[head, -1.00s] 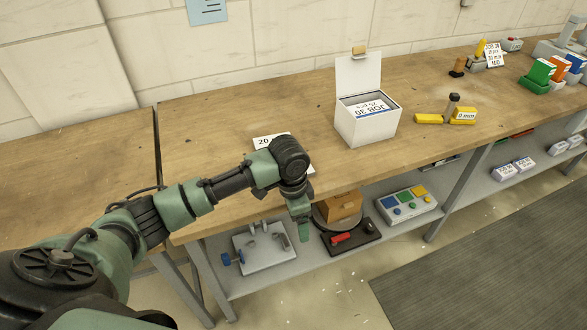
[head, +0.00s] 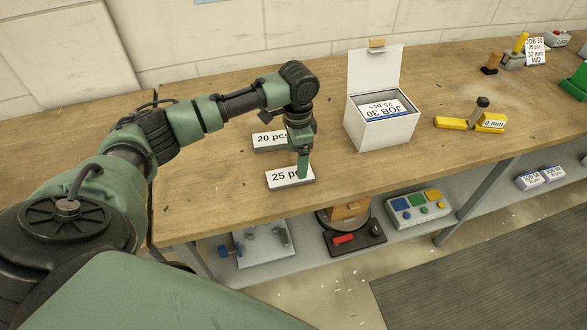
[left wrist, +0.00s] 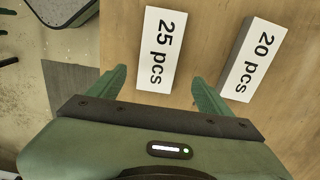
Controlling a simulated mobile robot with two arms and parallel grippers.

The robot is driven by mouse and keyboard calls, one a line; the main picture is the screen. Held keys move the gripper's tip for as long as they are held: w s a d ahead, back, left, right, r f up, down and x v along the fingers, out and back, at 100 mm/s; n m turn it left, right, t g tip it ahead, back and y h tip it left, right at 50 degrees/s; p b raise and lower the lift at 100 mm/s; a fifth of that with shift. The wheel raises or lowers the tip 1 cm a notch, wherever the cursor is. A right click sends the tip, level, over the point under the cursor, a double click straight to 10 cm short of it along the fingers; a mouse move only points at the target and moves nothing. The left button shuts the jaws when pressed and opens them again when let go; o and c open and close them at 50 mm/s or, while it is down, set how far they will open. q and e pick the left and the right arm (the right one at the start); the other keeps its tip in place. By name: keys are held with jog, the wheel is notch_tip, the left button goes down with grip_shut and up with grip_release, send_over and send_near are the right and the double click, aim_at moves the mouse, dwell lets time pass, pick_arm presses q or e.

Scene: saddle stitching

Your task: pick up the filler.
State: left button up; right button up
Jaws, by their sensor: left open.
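Two flat blocks with white labelled tops lie on the wooden bench, and either may be the filler. The "25 pcs" block (head: 284,178) is nearer the front edge, and the "20 pcs" block (head: 268,140) lies behind it. My left gripper (head: 303,174) is open and empty, pointing down at the "25 pcs" block and hiding part of its label. In the left wrist view the "25 pcs" block (left wrist: 158,50) lies between the fingers' lines, with the gripper (left wrist: 159,76) at its near end. The "20 pcs" block (left wrist: 253,58) is outside, to the right.
An open white box (head: 383,128) with a "JOB 30, 25 pcs" card (head: 382,108) stands right of the blocks. A yellow tool marked "0 mm" (head: 490,121) is farther right. A lower shelf holds a button panel (head: 418,207). The bench (head: 220,200) is clear left of the blocks.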

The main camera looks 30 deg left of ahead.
aim_at(294, 174)
pick_arm(q)
jog(key=shift+s+a+f+p, duration=0.15)
jog(key=shift+s+f+p, duration=0.45)
jog(key=shift+f, duration=0.2)
notch_tip(294, 174, down, 3)
jog(key=shift+r, duration=0.15)
jog(key=shift+w+f, duration=0.1)
jog(key=shift+f, duration=0.4)
jog(key=shift+c, duration=0.3)
jog(key=c, duration=1.4)
pick_arm(e)
jog(key=shift+s+d+r, duration=0.2)
jog(key=shift+s+r, duration=0.1)
jog(key=shift+r, duration=0.15)
jog(key=shift+s+d+r, duration=0.2)
jog(key=shift+s+r, duration=0.1)
jog(key=shift+r, duration=0.15)
